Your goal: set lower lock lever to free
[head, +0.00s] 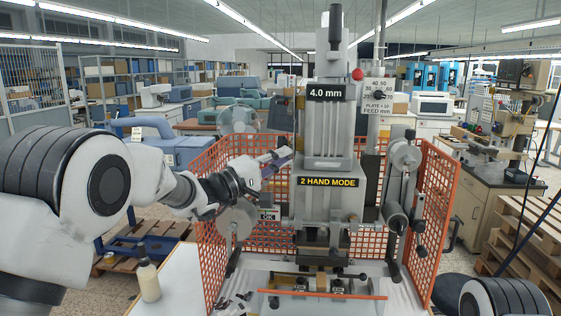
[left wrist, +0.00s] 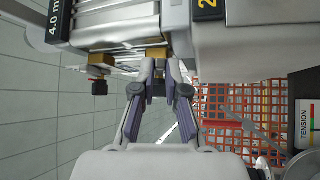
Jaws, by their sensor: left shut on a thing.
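The stamping press (head: 326,125) stands in the middle of the head view. My left gripper (head: 277,157) reaches its left side, just above the "2 HAND MODE" label (head: 328,181). In the left wrist view my left gripper (left wrist: 160,72) is shut at the press's side. A brass mount (left wrist: 157,53), apparently of the lower lock lever, shows at its fingertips; the lever itself is mostly hidden between the fingers. Higher on the press, leftward in this view, the upper lock lever (left wrist: 100,86) has a dark tip and brass mount, clear of the fingers. My right gripper is out of view.
An orange mesh guard (head: 438,205) surrounds the press and also shows at right in the left wrist view (left wrist: 240,110). A foil reel (head: 237,218) hangs below my left gripper. A bottle (head: 148,281) stands on the table at front left.

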